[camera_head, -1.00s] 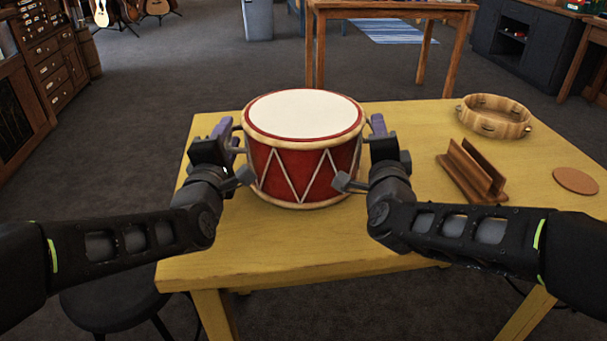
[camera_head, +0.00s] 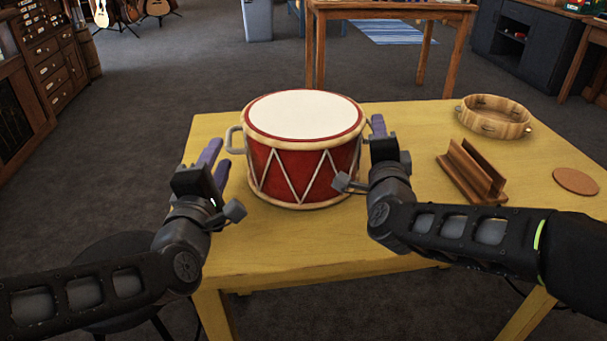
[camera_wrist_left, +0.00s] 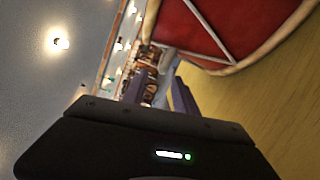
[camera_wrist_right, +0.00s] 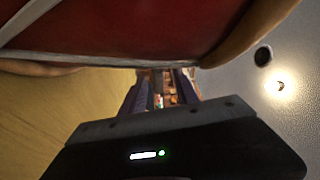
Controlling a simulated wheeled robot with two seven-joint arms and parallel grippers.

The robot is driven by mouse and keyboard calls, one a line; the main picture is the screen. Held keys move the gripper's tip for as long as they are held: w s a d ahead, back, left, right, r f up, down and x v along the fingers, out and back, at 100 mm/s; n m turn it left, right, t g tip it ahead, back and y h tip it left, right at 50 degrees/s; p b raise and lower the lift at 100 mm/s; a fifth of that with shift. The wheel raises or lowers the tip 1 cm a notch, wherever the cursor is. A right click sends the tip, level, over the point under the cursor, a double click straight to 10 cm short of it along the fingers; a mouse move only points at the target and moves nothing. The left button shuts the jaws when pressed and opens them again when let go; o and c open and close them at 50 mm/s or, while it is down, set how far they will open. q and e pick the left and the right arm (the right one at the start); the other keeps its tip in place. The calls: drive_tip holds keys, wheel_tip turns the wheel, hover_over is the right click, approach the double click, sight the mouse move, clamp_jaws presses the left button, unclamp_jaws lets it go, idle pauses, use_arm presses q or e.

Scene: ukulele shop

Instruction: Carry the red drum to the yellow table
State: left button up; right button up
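The red drum (camera_head: 305,170), with a white top and cream rims, stands upright on the yellow table (camera_head: 290,245). Its grey left handle (camera_head: 234,140) sticks out free. My left gripper (camera_head: 215,160) is open and empty, left of the drum and apart from the handle. The drum's side fills the upper right of the left wrist view (camera_wrist_left: 235,30). My right gripper (camera_head: 380,128) is close beside the drum's right side. Its fingers stand apart in the right wrist view (camera_wrist_right: 163,88), with background showing between them. The drum's right handle is hidden.
A wooden tambourine (camera_head: 494,116), a brown wooden holder (camera_head: 472,172) and a round cork coaster (camera_head: 576,181) are on the table's right part. A dark stool (camera_head: 110,265) is beside the near left corner. Another wooden table (camera_head: 390,6) stands behind. The floor to the left is clear.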

drive_tip(key=shift+s, duration=0.1)
drive_tip(key=s, duration=0.7)
drive_tip(key=shift+s+a+f, duration=0.1)
drive_tip(key=shift+a+f, duration=0.05)
drive_tip(key=shift+a, duration=0.2)
